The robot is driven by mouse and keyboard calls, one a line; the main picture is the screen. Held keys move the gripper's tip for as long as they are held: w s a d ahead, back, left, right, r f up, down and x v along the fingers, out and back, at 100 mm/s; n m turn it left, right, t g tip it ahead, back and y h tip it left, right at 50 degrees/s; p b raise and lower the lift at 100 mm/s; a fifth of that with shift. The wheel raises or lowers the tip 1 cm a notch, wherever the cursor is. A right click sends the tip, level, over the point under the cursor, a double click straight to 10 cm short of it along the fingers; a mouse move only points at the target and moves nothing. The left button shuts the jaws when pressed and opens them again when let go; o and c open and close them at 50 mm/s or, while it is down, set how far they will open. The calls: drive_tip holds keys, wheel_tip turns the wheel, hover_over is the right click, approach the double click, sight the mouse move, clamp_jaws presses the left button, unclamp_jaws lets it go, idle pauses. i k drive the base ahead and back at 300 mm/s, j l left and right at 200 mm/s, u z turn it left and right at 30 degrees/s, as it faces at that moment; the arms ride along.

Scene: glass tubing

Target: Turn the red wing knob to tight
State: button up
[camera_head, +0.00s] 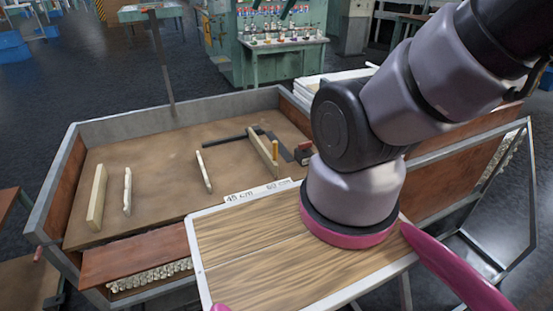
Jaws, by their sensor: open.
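A small dark block with a red part (304,150) sits at the right end of the workbench tray, just left of my arm. It may be the red wing knob, but it is too small to make out wings or how far it is turned. A separate small pinkish-red peg (38,255) sticks out at the tray's left outer side. My arm's thick grey links and black joint cover the right side of the view.
The shallow tray (160,123) has raised walls. Pale upright strips (97,198), a dark rod (222,140) and a wooden bar (262,153) stand or lie in it. A wood-grained board (240,240) fills the front. The tray's middle left is mostly clear.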

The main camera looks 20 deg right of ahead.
sight(303, 146)
drive_tip(key=k+z, duration=0.1)
drive_tip(key=z, duration=0.65)
